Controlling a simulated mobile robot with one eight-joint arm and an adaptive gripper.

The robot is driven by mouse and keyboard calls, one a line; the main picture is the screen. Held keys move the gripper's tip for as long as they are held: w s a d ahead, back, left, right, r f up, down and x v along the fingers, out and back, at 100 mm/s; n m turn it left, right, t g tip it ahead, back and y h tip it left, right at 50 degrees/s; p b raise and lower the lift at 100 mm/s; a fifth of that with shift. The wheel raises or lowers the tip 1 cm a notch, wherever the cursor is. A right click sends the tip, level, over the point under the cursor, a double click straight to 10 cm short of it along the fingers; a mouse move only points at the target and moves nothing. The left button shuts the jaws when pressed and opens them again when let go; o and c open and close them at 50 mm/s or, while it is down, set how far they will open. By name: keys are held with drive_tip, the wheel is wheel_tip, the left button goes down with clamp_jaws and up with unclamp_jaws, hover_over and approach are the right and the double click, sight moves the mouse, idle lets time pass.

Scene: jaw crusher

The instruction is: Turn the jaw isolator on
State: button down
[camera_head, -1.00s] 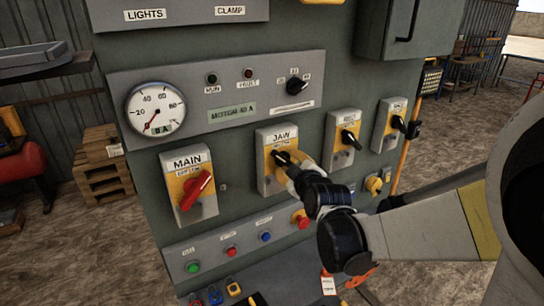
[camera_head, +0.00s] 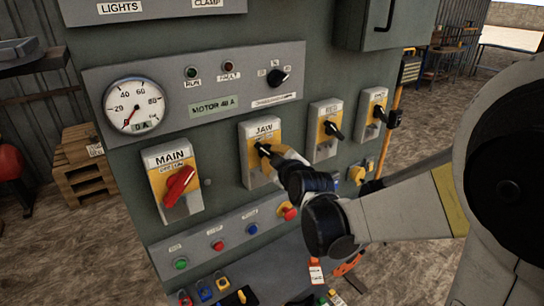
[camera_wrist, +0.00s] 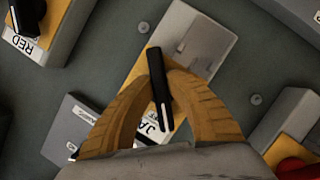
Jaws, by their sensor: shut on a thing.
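The jaw isolator (camera_head: 257,173) is a grey and yellow plate labelled JAW, in the middle of the panel. Its black handle shows in the wrist view (camera_wrist: 160,92), with a white mark on one end. My gripper (camera_head: 268,154) is at the handle in the head view. In the wrist view its two yellow fingers (camera_wrist: 159,72) are shut on the handle, one on each side. In the head view the gripper partly hides the handle and plate, and I cannot read the handle's position there.
The MAIN isolator (camera_head: 176,188) with a red handle is to the left. Two black-handled isolators, the nearer one (camera_head: 327,130) labelled RED, are to the right. A gauge (camera_head: 134,106) is above, and a button strip (camera_head: 219,243) runs below. A cabinet (camera_head: 383,25) juts out at upper right.

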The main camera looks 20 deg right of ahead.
drive_tip(key=m+g+y, duration=0.1)
drive_tip(key=m, duration=0.2)
drive_tip(key=shift+y+p, duration=0.3)
drive_tip(key=shift+y, duration=0.1)
drive_tip(key=m+g+y, duration=0.1)
drive_tip(key=m+y, duration=0.1)
drive_tip(key=m, duration=0.1)
drive_tip(key=shift+a+f, duration=0.1)
drive_tip(key=shift+a, duration=0.05)
drive_tip(key=m+y+b, duration=0.1)
drive_tip(key=m+y, duration=0.1)
drive_tip(key=m, duration=0.1)
drive_tip(key=shift+a+b, duration=0.1)
drive_tip(key=shift+b, duration=0.2)
drive_tip(key=shift+s+a+m+g+y+b, duration=0.15)
drive_tip(key=shift+m+g+y+b, duration=0.15)
drive_tip(key=shift+m+y+b, duration=0.8)
drive_tip(key=shift+m+p, duration=0.4)
drive_tip(key=shift+m, duration=0.1)
drive_tip(key=c, duration=1.3)
unclamp_jaws()
drive_tip(key=shift+c, duration=0.2)
